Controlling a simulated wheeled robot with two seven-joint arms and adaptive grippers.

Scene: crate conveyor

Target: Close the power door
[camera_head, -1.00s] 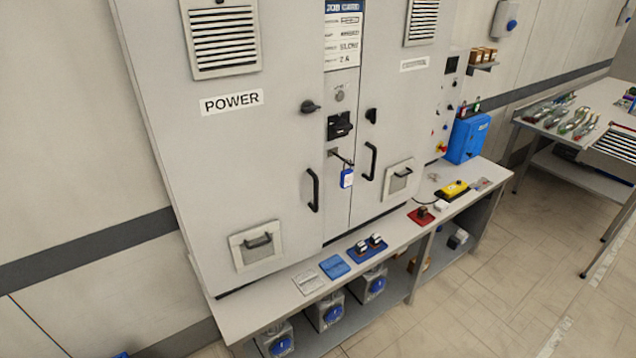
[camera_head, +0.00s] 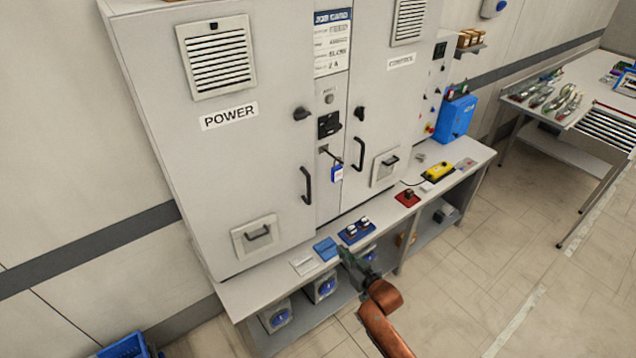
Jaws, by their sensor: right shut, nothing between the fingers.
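The power door (camera_head: 232,165) is the large grey left-hand panel of the cabinet, with a vent (camera_head: 217,57) above its POWER label. It looks flush with the cabinet front, and I see no open gap. Its black bar handle (camera_head: 307,186) is near its right edge, with a black knob (camera_head: 301,113) above. My right gripper (camera_head: 348,256) is shut and empty, low in front of the bench edge, below and right of the handle and apart from it. My left gripper is out of view.
The control door (camera_head: 398,110) is to the right. A blue padlock (camera_head: 337,174) hangs between the doors. The bench (camera_head: 272,283) below carries a blue block tray (camera_head: 356,232), a red pad (camera_head: 407,198) and a yellow box (camera_head: 438,172). Open floor lies at right.

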